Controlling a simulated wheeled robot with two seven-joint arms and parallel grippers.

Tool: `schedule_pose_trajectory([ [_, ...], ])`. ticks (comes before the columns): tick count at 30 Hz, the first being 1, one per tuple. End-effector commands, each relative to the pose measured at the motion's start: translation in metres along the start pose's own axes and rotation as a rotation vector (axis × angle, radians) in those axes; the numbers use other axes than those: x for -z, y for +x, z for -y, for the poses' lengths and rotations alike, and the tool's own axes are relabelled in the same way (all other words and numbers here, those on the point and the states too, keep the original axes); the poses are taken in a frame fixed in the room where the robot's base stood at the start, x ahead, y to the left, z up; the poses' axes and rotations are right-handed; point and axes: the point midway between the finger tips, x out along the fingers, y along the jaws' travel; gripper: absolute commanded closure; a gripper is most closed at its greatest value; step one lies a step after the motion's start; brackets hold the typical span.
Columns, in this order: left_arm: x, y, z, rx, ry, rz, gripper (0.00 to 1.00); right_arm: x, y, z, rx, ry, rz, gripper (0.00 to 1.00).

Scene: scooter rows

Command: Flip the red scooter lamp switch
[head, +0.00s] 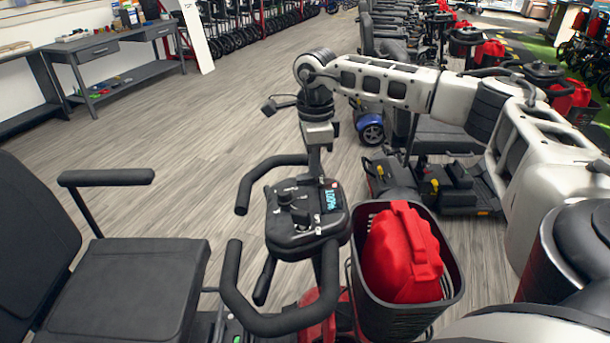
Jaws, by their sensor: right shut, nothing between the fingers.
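The red scooter (318,312) stands in the lower middle, its red body partly hidden under the handlebar. Its black control console (300,241) faces up, with a round knob, small switches and a lit display (330,199). I cannot tell which small switch is the lamp switch. My right arm reaches in from the right, and my right gripper (317,174) points down at the console's far edge, by the display. It is shut and empty; I cannot tell whether its tips touch the console. My left gripper is out of view.
A black seat (125,290) is at lower left. More scooters (465,185) stand behind my right arm. A grey workbench (110,45) is at far left. The wooden floor between is clear.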

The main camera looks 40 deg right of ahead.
Motion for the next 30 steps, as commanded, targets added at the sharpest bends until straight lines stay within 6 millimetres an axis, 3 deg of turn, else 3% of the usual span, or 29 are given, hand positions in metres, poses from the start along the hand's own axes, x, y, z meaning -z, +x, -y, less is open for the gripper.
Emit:
schedule_pose_trajectory([
  [10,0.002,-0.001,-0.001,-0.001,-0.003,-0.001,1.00,0.000,-0.002,0.000,0.000,-0.001,0.001,1.00],
  [30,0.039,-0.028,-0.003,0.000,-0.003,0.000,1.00,0.000,-0.056,0.000,0.000,-0.001,0.001,1.00],
])
